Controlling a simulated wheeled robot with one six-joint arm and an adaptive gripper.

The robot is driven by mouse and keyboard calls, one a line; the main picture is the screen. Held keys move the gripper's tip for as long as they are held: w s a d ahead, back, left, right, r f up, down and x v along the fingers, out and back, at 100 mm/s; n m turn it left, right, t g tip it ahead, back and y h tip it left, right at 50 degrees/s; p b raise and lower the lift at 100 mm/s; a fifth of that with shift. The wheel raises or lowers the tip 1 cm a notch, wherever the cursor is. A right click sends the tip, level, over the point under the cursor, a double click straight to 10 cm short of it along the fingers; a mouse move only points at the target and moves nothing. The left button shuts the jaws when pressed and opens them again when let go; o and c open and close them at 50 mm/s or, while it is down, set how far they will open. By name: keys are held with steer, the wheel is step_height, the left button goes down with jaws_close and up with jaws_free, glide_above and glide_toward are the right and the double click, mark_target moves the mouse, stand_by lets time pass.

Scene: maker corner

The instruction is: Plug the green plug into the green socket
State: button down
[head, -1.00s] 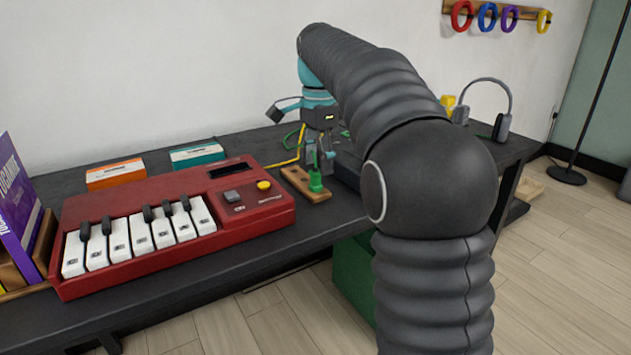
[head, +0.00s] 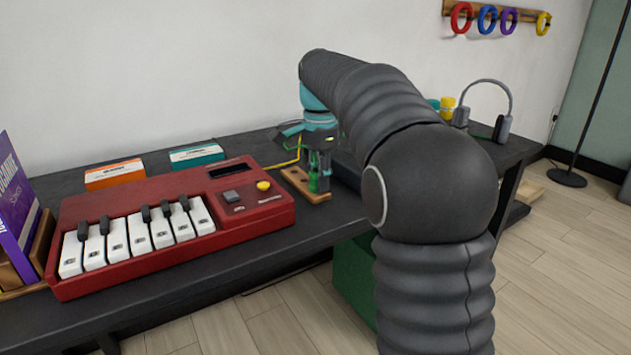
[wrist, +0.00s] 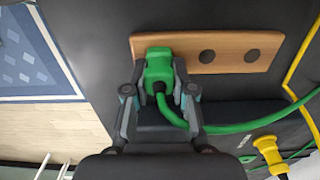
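The green plug (wrist: 158,68) stands at the left end of a wooden block with dark round holes (wrist: 232,50). It also shows in the head view (head: 314,184) on the front end of that block (head: 297,180). A green cord (wrist: 238,128) runs from it to the right. My gripper (wrist: 159,72) is lowered around the plug, one finger on each side. The fingers look open, with slight gaps beside the plug; contact is hard to tell. I cannot make out a green socket in either view.
A red toy keyboard (head: 255,212) stands left of the block. Orange (head: 114,174) and teal (head: 196,155) boxes lie behind it. Headphones (head: 502,125) stand at the table's right end.

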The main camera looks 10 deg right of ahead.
stand_by(0.3)
steer(key=shift+r, duration=0.6)
steer(key=r, duration=0.1)
steer(key=r+p, duration=0.1)
steer(key=r, duration=0.1)
steer(key=shift+w+d+r, duration=0.3)
steer(key=shift+d+r, duration=0.05)
steer(key=shift+d, duration=0.05)
steer(key=w+d+r, duration=0.1)
steer(key=d, duration=0.1)
steer(key=w+d+r+p, duration=0.1)
steer(key=w+d+r, duration=0.1)
steer(key=d, duration=0.1)
steer(key=w+d+r, duration=0.2)
steer(key=d, duration=0.1)
steer(key=shift+w+d+r+p, duration=0.1)
steer(key=shift+d+r+p, duration=0.1)
steer(key=shift+r+p, duration=0.1)
steer(key=shift+w+d+r, duration=0.15)
steer(key=shift+d+r, duration=0.1)
steer(key=shift+d, duration=0.1)
